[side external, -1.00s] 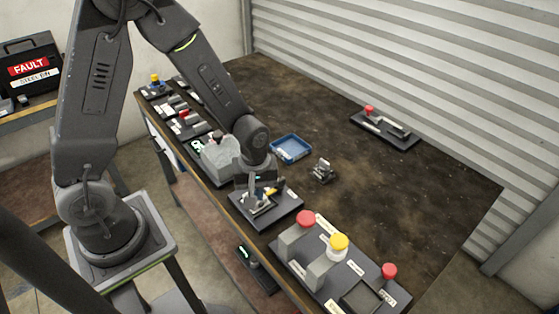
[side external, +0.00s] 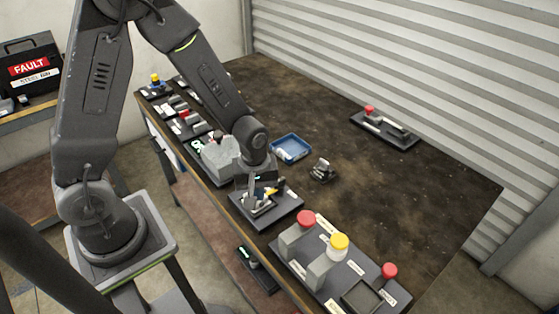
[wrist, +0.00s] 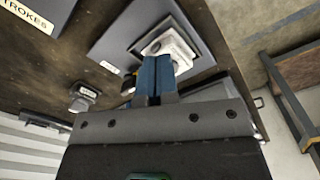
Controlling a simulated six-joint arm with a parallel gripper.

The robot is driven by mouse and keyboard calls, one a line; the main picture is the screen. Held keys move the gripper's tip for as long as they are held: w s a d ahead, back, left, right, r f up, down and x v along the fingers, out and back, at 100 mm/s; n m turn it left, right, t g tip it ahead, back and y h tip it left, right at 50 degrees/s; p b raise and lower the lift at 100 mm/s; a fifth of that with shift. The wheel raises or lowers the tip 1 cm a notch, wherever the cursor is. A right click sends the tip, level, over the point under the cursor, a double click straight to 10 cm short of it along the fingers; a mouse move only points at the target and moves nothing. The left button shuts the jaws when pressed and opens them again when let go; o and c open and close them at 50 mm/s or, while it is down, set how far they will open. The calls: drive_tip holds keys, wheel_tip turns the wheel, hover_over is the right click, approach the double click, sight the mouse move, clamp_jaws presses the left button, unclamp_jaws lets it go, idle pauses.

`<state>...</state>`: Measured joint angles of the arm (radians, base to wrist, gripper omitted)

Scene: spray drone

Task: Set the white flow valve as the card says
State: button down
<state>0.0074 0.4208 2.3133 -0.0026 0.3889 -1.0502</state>
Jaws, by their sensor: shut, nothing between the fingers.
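The white flow valve (wrist: 172,46) sits on a dark grey plate (wrist: 122,36) in the wrist view. In the side view the plate (side external: 285,217) lies near the table's front edge, and the valve is mostly hidden by my gripper. A yellow piece, perhaps the valve's handle, shows beside the gripper in the side view (side external: 279,188). My gripper (wrist: 154,62) has blue fingers shut together with nothing between them. The fingertips are right at the valve; I cannot tell whether they touch it. The card's text is not readable here.
A board with red (side external: 306,218) and yellow (side external: 339,241) knobs stands to the right. A grey block (side external: 219,158) is close on the left. A blue tray (side external: 291,148) and a small metal part (side external: 322,169) lie behind. The table's far middle is clear.

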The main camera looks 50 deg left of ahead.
drive_tip(key=shift+s+a+f, duration=0.3)
drive_tip(key=shift+s+f, duration=0.25)
drive_tip(key=shift+s, duration=0.1)
drive_tip(key=shift+s+d, duration=0.15)
drive_tip(key=shift+d, duration=0.15)
wheel_tip(320, 180, up, 6)
drive_tip(key=shift+d, duration=0.15)
idle(0.4)
drive_tip(key=shift+r, duration=0.1)
